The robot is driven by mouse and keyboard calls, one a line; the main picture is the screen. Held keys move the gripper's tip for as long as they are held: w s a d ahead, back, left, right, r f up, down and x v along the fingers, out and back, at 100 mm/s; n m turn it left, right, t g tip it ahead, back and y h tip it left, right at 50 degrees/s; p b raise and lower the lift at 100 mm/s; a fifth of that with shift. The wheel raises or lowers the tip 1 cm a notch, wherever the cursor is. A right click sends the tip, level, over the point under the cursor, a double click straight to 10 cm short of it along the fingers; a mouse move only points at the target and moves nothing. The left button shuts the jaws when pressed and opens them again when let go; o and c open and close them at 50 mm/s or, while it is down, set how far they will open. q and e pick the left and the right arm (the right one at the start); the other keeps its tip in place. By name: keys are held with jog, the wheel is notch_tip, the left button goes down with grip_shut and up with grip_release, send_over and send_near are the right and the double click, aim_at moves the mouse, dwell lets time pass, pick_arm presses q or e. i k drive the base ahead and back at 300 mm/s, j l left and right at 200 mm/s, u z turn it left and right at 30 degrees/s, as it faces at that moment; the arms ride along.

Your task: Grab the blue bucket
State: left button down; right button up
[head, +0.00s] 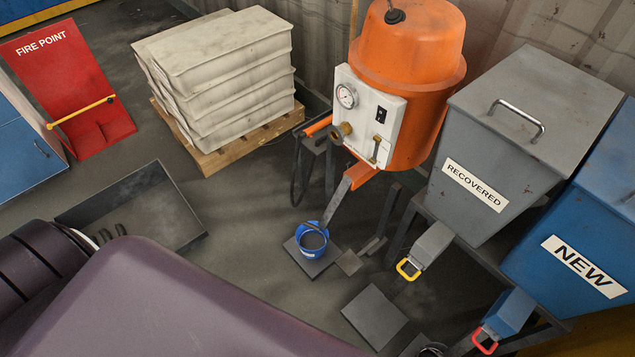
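Neither of my grippers shows in the head view. A large purple-grey part of my own body fills the lower left and hides the floor there. Nothing touches the bucket except the plate under it.
An orange tank (415,90) with a gauge panel stands behind the bucket. Grey RECOVERED (480,160) and blue NEW (580,240) hoppers stand right. A black tray (140,205) lies left. Stacked sacks (225,75) sit on a pallet (225,145). A dark plate (374,316) lies front right.

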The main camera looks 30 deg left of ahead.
aim_at(312, 241)
jog(key=u, duration=0.85)
